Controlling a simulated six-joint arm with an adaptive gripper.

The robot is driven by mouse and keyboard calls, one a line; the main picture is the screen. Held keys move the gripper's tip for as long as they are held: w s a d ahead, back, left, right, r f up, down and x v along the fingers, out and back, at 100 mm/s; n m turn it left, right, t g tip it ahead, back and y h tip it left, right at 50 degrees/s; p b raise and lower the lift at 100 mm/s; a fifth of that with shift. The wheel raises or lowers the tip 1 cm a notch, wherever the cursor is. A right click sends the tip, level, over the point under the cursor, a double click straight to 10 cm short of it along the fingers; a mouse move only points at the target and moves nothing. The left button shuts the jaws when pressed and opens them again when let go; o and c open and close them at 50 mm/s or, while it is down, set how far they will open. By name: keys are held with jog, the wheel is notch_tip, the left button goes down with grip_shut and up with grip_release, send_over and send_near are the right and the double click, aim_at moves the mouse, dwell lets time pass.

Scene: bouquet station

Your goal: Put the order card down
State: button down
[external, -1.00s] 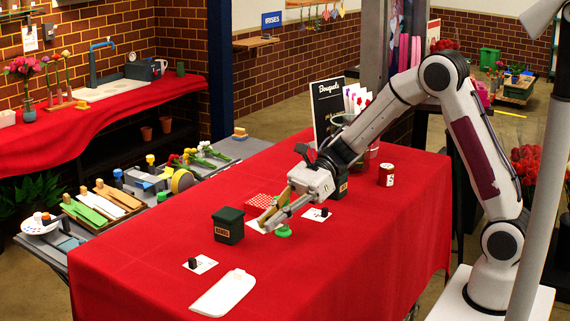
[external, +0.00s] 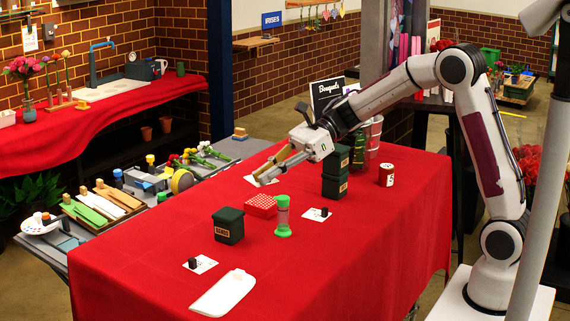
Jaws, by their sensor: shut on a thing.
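My gripper (external: 264,178) is over the far left part of the red-covered table, shut on a white card. The order card (external: 250,179) shows as a small white patch at the fingertips, partly hidden by them. I cannot tell whether it touches the cloth or is just above it.
A red dotted block (external: 261,206), a green-capped timer (external: 282,217) and a dark green box (external: 229,226) stand nearer the front. A white tray-like piece (external: 223,293) lies in front.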

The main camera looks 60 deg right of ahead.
jog(key=w+d+m+t+h, duration=0.1)
jog(key=w+d+m+t, duration=0.1)
jog(key=w+d, duration=0.35)
jog(key=w+d+m+t+h, duration=0.2)
jog(key=w+d, duration=0.1)
jog(key=d, duration=0.6)
jog(key=shift+w+d+f, duration=0.1)
jog(key=shift+d+f, duration=0.15)
jog(key=shift+f, duration=1)
jog(key=shift+d+f, duration=0.25)
jog(key=shift+f, duration=1)
jog(key=shift+f, duration=0.1)
send_over(263, 206)
jog(key=s+d, duration=0.1)
jog(key=s, duration=0.2)
jog(key=shift+f, duration=3)
jog(key=shift+f, duration=1.9)
jog(key=shift+f, duration=0.1)
